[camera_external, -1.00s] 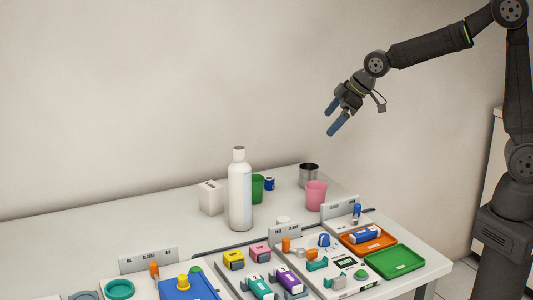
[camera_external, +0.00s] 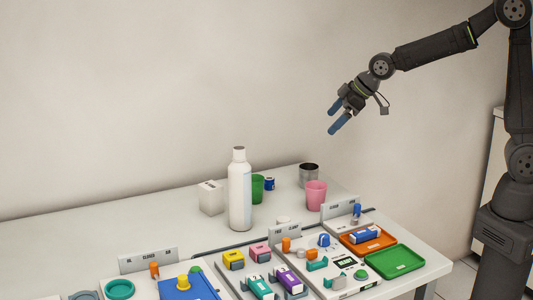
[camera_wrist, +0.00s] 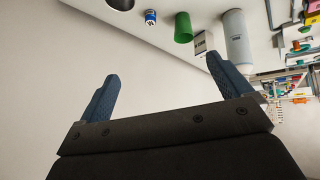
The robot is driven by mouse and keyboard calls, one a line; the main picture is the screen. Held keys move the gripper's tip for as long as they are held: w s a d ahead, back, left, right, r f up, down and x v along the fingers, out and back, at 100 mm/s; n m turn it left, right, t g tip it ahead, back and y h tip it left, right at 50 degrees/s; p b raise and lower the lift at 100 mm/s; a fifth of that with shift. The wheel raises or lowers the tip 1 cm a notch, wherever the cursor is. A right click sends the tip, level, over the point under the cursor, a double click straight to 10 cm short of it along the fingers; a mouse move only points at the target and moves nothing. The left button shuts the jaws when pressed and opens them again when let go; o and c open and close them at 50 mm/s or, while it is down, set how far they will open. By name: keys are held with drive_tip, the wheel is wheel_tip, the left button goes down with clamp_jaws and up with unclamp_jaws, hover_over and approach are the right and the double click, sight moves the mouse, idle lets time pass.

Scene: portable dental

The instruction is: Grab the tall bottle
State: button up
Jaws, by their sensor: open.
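The tall bottle (camera_external: 240,192) is white with a narrower neck and cap, and stands upright on the white table. In the wrist view the bottle (camera_wrist: 236,38) shows at the upper right, beyond the right-hand finger. My gripper (camera_external: 336,117) has blue fingers and is open and empty. It hangs in the air above the table, up and to the right of the bottle, well apart from it. In the wrist view my gripper (camera_wrist: 163,85) has its two fingers spread wide with nothing between them.
A white box (camera_external: 210,198) stands left of the bottle; a green cup (camera_external: 257,189) is partly behind it. A blue can (camera_external: 269,184), metal cup (camera_external: 309,174) and pink cup (camera_external: 316,194) stand to the right. Trays and small parts fill the front. The table's left rear is clear.

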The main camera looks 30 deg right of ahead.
drive_tip(key=shift+c, duration=1.1)
drive_tip(key=n+y, duration=0.1)
drive_tip(key=y, duration=0.6)
approach(242, 191)
drive_tip(key=d+r, duration=0.1)
drive_tip(key=d, duration=0.6)
drive_tip(key=x, duration=1.7)
